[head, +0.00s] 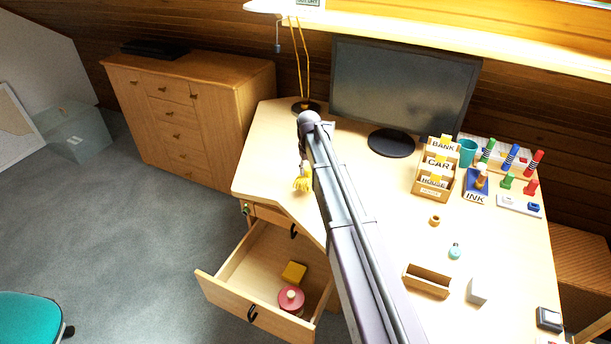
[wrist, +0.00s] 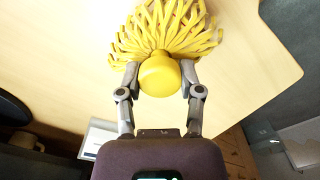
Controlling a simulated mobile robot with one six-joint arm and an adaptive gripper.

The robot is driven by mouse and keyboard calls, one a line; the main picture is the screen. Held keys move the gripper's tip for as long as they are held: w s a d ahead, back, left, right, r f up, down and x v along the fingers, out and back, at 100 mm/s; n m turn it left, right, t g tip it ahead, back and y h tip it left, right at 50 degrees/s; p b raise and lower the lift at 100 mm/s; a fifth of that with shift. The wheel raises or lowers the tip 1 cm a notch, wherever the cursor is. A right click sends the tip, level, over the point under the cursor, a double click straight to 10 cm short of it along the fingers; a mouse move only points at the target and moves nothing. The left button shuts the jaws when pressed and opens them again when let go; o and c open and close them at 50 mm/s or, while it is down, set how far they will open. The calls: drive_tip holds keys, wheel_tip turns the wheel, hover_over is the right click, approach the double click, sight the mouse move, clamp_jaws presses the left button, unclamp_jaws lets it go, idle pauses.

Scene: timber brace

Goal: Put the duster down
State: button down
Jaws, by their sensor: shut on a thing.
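The duster (wrist: 165,38) is yellow, with a round knob and a fan of looped strands. My gripper (wrist: 160,78) is shut on its knob in the wrist view, one finger on each side. In the head view the duster (head: 302,184) shows beside my arm, over the left part of the desk (head: 275,150). The strands point toward the desk's front edge. I cannot tell whether they touch the desk top. My arm hides most of my gripper in the head view.
An open drawer (head: 225,284) below holds a yellow block (head: 293,272) and a pink round thing (head: 291,298). A monitor (head: 400,85) stands at the back. A card box (head: 434,180), ink holder (head: 477,186) and small tray (head: 427,281) are on the right. The desk's left part looks clear.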

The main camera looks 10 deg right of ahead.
sight(308, 174)
drive_tip(key=shift+w, duration=0.15)
drive_tip(key=shift+w, duration=0.25)
drive_tip(key=shift+w+f+b, duration=0.3)
drive_tip(key=shift+f+b, duration=0.3)
drive_tip(key=shift+b, duration=0.05)
drive_tip(key=shift+f+b, duration=1.2)
drive_tip(key=shift+f, duration=0.2)
drive_tip(key=shift+c, duration=1.3)
unclamp_jaws()
drive_tip(key=shift+r, duration=0.2)
wheel_tip(308, 174, up, 12)
drive_tip(key=p, duration=1.2)
